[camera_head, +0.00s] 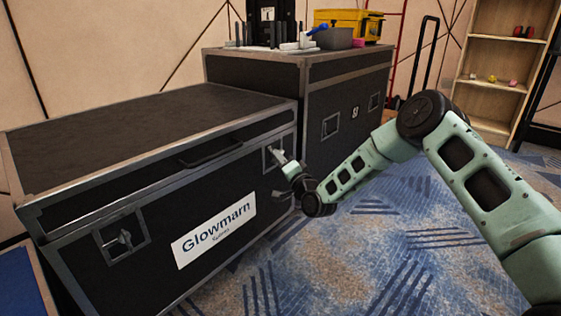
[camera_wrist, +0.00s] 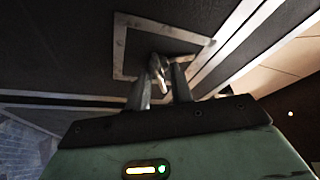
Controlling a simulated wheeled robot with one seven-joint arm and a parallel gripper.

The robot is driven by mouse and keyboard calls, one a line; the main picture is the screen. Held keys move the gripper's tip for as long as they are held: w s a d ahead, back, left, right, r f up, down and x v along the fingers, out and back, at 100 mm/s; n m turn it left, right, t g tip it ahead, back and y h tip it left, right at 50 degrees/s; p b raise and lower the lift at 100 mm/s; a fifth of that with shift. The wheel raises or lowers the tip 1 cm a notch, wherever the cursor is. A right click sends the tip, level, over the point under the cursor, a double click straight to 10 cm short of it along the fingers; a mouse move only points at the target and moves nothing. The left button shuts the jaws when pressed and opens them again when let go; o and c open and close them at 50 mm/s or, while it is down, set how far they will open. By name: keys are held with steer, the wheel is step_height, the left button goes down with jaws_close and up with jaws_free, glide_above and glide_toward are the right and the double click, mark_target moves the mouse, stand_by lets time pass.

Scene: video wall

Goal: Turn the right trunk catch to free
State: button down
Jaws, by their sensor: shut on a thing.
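The black trunk (camera_head: 90,190) with metal edges stands on the left in the head view, with a white "Glowmarn" label on its front. The right trunk catch (camera_head: 272,157) is at the right end of that front, partly hidden by my gripper (camera_head: 287,165). In the wrist view, the catch (camera_wrist: 158,68) shows as a small metal piece in front of a square metal frame. My gripper (camera_wrist: 160,82) is shut on the catch, one finger on each side. The left trunk catch (camera_head: 124,240) sits in its own square plate, clear of my gripper.
A taller black case (camera_head: 330,120) stands behind, with a yellow box (camera_head: 350,22), a grey bin (camera_head: 333,38) and tools on top. A wooden shelf (camera_head: 485,75) is at the far right. The patterned carpet (camera_head: 380,240) in front of the trunk is clear.

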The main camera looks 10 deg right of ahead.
steer(key=n+y, duration=0.2)
steer(key=n, duration=0.3)
steer(key=n+y+b, duration=0.1)
steer(key=n+y, duration=0.2)
steer(key=n, duration=0.2)
steer(key=n+g+y, duration=0.1)
steer(key=n+y, duration=0.1)
steer(key=n, duration=0.4)
steer(key=shift+w+d+f+y+b, duration=0.1)
steer(key=shift+d+f+y+b, duration=0.1)
steer(key=shift+f+y+b, duration=0.1)
steer(key=shift+r, duration=0.1)
steer(key=c, duration=1.6)
jaws_free()
steer(key=shift+d, duration=0.1)
steer(key=p+v, duration=0.6)
steer(key=v, duration=1.1)
steer(key=shift+d+p, duration=0.15)
steer(key=shift+p, duration=0.25)
